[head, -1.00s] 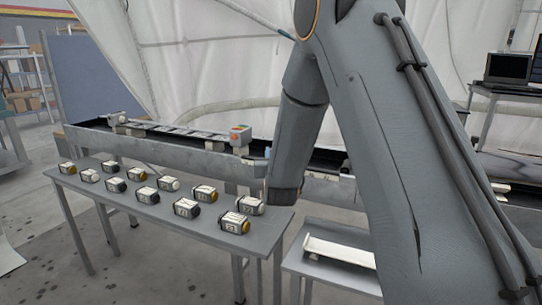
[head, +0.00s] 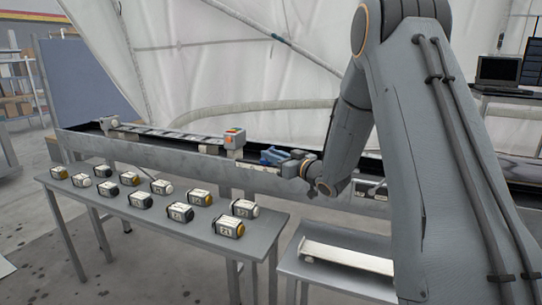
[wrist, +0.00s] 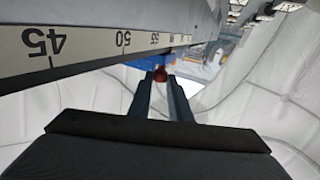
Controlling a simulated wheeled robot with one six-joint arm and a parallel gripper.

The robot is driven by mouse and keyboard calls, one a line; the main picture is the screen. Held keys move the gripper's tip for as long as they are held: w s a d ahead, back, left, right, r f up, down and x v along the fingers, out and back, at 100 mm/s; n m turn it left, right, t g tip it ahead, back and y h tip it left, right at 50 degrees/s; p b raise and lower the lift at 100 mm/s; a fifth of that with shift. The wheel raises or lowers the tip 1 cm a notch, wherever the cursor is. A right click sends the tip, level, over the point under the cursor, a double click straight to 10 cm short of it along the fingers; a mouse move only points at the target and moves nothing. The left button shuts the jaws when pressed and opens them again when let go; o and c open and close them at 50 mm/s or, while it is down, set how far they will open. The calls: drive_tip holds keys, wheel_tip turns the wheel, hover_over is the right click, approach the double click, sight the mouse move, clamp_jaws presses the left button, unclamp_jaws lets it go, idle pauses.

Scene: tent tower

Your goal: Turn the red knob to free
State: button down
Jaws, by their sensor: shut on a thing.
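The red knob (wrist: 160,75) shows in the wrist view as a small, dark red piece between the tips of my two fingers. My gripper (wrist: 160,84) is shut on it, and the fingers cover its sides. A blue part (wrist: 138,60) lies just behind the knob. In the head view my gripper is low over the long rail, right of a control box (head: 235,141) with a red and green top. The knob itself cannot be made out in the head view.
A rail with a printed scale (wrist: 92,42) runs close above my fingers in the wrist view. A grey table (head: 160,222) with several small labelled cylinders stands in front of the rail. A low bench (head: 345,268) with a white bar stands to the right.

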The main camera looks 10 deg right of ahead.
drive_tip(key=shift+r, duration=0.15)
drive_tip(key=c, duration=1.6)
unclamp_jaws()
drive_tip(key=shift+w, duration=0.1)
drive_tip(key=shift+c, duration=0.2)
drive_tip(key=v, duration=0.7)
drive_tip(key=shift+s+d, duration=0.2)
drive_tip(key=shift+s, duration=0.15)
